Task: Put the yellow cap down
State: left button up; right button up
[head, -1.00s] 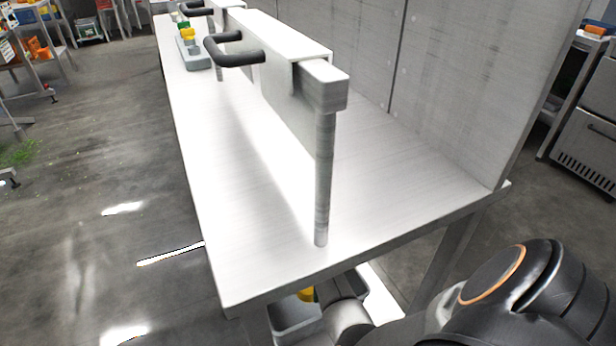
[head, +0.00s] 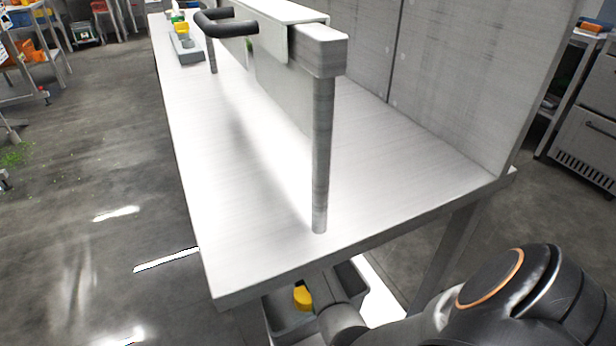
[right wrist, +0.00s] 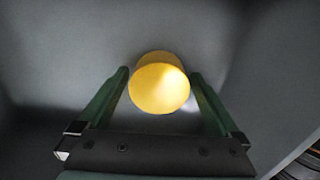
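The yellow cap (head: 302,297) is in the grey bin (head: 287,321) below the near end of the metal table. In the right wrist view the cap (right wrist: 159,88) shows its round face between my right gripper's green fingertips (right wrist: 159,76), with a narrow gap on each side. My right gripper is open around the cap, down inside the bin. In the head view its fingers are hidden behind my arm and the table edge. My left gripper is not in view.
The table (head: 262,230) stands above the bin, with an upright post (head: 321,150) near its front edge. A dark handle (head: 228,26) sticks out of the white panel. Bare table top lies left of the post.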

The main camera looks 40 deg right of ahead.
pick_arm(q)
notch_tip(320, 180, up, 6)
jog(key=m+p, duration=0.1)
jog(key=p, duration=0.5)
pick_arm(e)
notch_tip(320, 180, up, 10)
jog(key=shift+r, duration=0.15)
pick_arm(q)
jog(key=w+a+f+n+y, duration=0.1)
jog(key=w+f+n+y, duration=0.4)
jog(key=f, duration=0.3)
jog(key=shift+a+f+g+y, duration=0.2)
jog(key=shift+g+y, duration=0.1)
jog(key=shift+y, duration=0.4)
pick_arm(e)
jog(key=shift+r, duration=0.95)
pick_arm(q)
jog(key=shift+p, duration=0.35)
pick_arm(e)
jog(key=shift+d, duration=0.1)
